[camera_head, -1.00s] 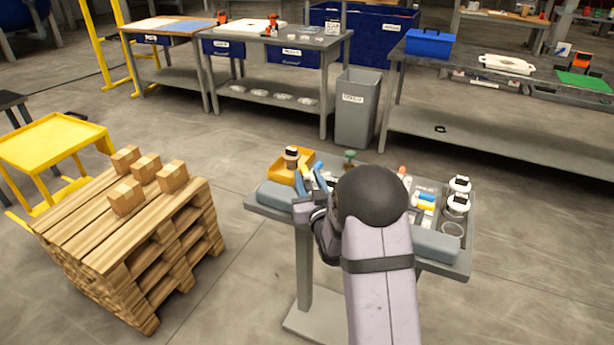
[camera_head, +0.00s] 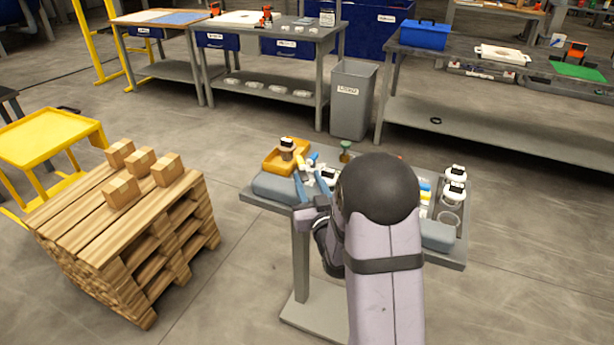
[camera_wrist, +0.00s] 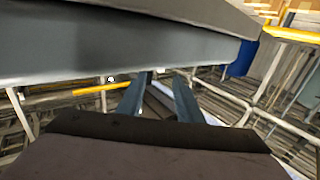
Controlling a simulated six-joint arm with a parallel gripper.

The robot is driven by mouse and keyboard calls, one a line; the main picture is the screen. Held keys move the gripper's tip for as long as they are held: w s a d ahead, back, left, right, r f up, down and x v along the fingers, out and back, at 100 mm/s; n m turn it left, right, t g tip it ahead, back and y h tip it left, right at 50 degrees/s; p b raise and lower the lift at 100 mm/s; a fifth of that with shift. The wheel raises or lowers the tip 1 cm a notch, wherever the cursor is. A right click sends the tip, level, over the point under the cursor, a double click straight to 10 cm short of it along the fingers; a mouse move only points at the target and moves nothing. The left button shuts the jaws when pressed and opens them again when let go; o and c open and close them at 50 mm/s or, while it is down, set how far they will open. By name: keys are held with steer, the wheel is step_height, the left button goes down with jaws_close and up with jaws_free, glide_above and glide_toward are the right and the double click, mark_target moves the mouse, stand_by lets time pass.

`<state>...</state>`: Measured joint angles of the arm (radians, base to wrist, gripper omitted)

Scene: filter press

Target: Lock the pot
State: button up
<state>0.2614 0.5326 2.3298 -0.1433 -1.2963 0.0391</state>
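In the head view, a small jar-like pot with a dark top and pale band (camera_head: 287,147) stands in an orange tray (camera_head: 271,163) at the table's far left corner. Two similar white jars with black tops, one behind (camera_head: 456,173) and one in front (camera_head: 453,193), stand at the table's right end. I cannot tell which is the task's pot. My gripper (camera_head: 308,181) is by the table's left part, in front of the orange tray. Its two blue fingers are apart, also in the wrist view (camera_wrist: 160,92), with nothing seen between them. My arm hides the table's middle.
The small grey table (camera_head: 451,263) has a blue-grey pad (camera_head: 275,188) at its front left and another (camera_head: 437,236) at its right. A pallet stack (camera_head: 120,240) with several boxes is left. Open floor lies between.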

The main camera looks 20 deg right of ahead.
step_height(320, 180, up, 14)
steer(key=w+p, duration=0.2)
steer(key=p, duration=0.8)
steer(key=g+b, duration=0.1)
steer(key=g, duration=0.3)
glide_toward(301, 161)
steer(key=shift+w+d+r+y, duration=0.1)
steer(key=shift+w+r+y, duration=0.05)
steer(key=shift+w, duration=0.2)
steer(key=shift+w+d+r+y, duration=0.15)
steer(key=shift+w, duration=0.2)
steer(key=shift+s+f, duration=0.15)
steer(key=shift+f, duration=0.15)
steer(key=shift+p+x, duration=0.5)
steer(key=shift+x, duration=3.15)
steer(key=shift+f, duration=0.15)
jaws_close()
